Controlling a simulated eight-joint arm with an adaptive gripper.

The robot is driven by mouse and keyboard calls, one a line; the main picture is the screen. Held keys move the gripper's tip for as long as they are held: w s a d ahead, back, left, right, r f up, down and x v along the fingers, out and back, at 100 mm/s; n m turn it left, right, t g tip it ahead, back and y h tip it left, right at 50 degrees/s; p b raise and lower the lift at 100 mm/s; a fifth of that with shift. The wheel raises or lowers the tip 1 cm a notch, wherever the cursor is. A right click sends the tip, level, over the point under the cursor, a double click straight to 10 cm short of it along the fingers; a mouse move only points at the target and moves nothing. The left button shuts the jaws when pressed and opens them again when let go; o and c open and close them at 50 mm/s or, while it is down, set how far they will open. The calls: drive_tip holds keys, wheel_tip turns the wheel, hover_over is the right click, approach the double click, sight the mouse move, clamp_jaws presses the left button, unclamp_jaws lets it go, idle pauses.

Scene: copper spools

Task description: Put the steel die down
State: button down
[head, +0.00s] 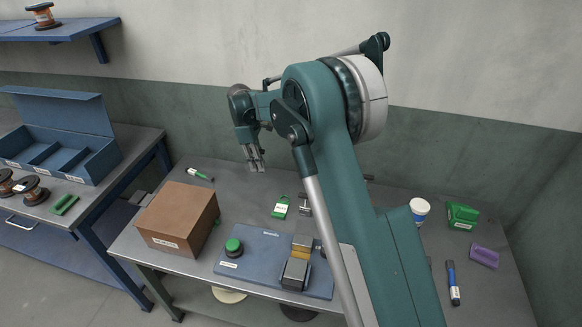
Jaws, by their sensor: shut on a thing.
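My gripper (256,163) points down, above the back part of the grey workbench (345,205), left of my arm. It is shut on a small grey thing, taken as the steel die. The die is hard to tell apart from the grey fingers at this size. The gripper seems well clear of the bench top, though its exact height cannot be told.
A brown box (178,215) stands at the bench's left. A blue board (262,262) at the front carries a green knob (233,246), a brass block (302,244) and a dark block (295,272). A green tag (281,207) lies behind it. My arm hides the bench's middle.

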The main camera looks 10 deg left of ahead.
drive_tip(key=shift+r, duration=0.15)
drive_tip(key=shift+r, duration=0.6)
drive_tip(key=r, duration=0.2)
drive_tip(key=d+r, duration=0.1)
drive_tip(key=r, duration=0.1)
drive_tip(key=shift+w, duration=0.25)
drive_tip(key=w+d, duration=0.4)
drive_tip(key=d, duration=0.9)
drive_tip(key=w+d, duration=0.3)
drive_tip(key=d, duration=1)
drive_tip(key=s+d+p, duration=0.2)
drive_tip(key=d, duration=2.9)
drive_tip(key=shift+m, duration=0.4)
drive_tip(key=shift+w+f, duration=0.15)
drive_tip(key=shift+f, duration=1.15)
drive_tip(key=shift+w+f, duration=0.1)
drive_tip(key=shift+f, duration=1.2)
